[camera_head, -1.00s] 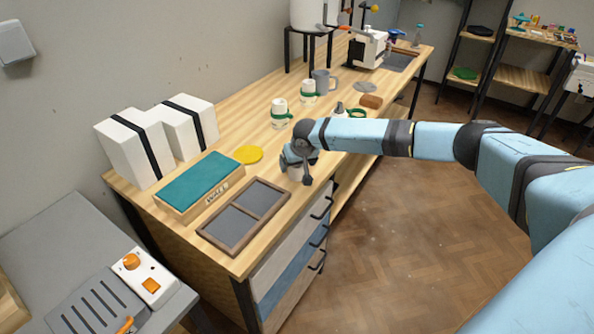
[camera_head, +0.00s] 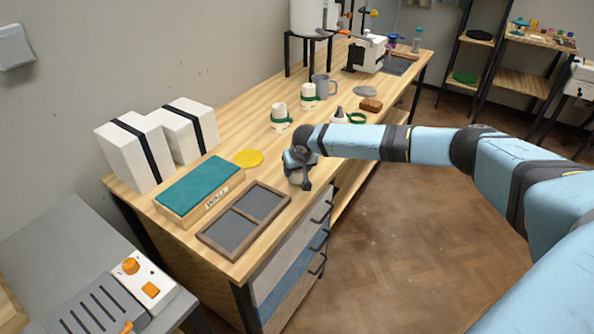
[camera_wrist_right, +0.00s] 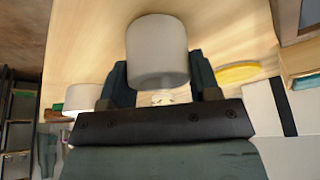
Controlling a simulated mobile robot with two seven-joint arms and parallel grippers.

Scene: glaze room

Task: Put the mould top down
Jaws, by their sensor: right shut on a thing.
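My right gripper (camera_head: 295,174) is at the front edge of the wooden bench, just beyond the tray with dark panels. In the right wrist view, a plain whitish cylinder, which I take to be the mould top (camera_wrist_right: 157,50), sits between the fingers of my right gripper (camera_wrist_right: 158,88), which is shut on it. In the head view the gripper hides the cylinder. The bench top shows close behind it; I cannot tell whether they touch. Two white pieces with green bands, one nearer (camera_head: 280,117) and one farther (camera_head: 308,98), stand farther back. My left gripper is not in view.
A dark-panelled tray (camera_head: 204,235), a teal-topped block (camera_head: 198,184) and a yellow disc (camera_head: 248,158) lie to the left. A grey mug (camera_head: 321,84), a white bottle (camera_head: 339,116) and a brown block (camera_head: 371,104) stand farther back. Bare wood lies between disc and gripper.

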